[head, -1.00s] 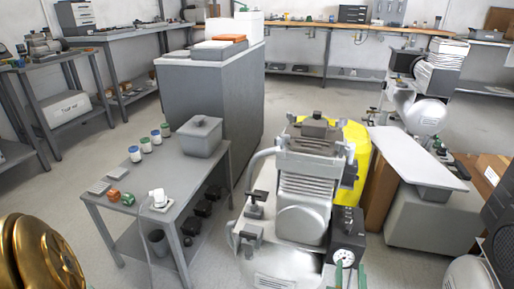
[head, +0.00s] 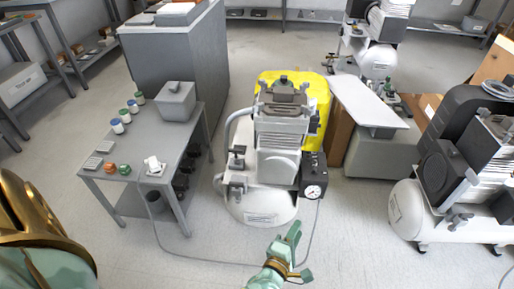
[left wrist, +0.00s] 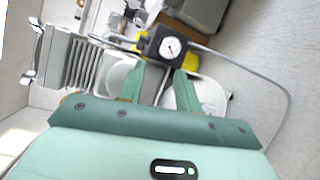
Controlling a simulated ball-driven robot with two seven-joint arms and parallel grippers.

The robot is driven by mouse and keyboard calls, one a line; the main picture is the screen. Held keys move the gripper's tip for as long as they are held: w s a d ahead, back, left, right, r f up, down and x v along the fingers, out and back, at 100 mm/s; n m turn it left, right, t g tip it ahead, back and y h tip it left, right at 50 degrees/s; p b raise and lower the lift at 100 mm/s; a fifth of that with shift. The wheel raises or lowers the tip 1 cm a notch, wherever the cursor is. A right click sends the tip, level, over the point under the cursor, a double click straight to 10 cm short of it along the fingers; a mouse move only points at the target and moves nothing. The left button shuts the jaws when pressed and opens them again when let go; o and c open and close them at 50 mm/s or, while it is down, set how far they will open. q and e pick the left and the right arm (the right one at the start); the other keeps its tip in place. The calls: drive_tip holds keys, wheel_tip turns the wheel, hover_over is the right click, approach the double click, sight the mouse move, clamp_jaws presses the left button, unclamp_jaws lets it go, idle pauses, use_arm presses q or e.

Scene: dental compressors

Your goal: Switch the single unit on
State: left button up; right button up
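The single unit, a compressor with a ribbed grey motor head (head: 282,125) on a white tank (head: 262,207), stands on the floor in mid-view. A black switch box (head: 313,172) with a round white gauge (head: 313,191) sits on its right side. The box also shows in the left wrist view (left wrist: 165,47), just beyond the fingertips. My left gripper (head: 287,238) is green, in front of and below the box. In the left wrist view its fingers (left wrist: 159,80) are apart with nothing between them. I cannot make out the switch position. My right gripper is out of view.
A grey table (head: 180,140) with a bin and small jars stands at left. A cable runs across the floor from its white plug (head: 153,165) to the unit. Another compressor (head: 455,190) stands at right. A yellow object (head: 318,95) is behind the unit.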

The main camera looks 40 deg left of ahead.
use_arm(q)
drive_tip(key=s+a+f+m+g+h+p, duration=0.2)
drive_tip(key=s+f+m+g+p, duration=0.2)
drive_tip(key=s+m, duration=0.5)
drive_tip(key=s+f+p, duration=0.1)
drive_tip(key=s, duration=0.1)
drive_tip(key=shift+s+h+p, duration=0.3)
drive_tip(key=shift+h+p, duration=0.1)
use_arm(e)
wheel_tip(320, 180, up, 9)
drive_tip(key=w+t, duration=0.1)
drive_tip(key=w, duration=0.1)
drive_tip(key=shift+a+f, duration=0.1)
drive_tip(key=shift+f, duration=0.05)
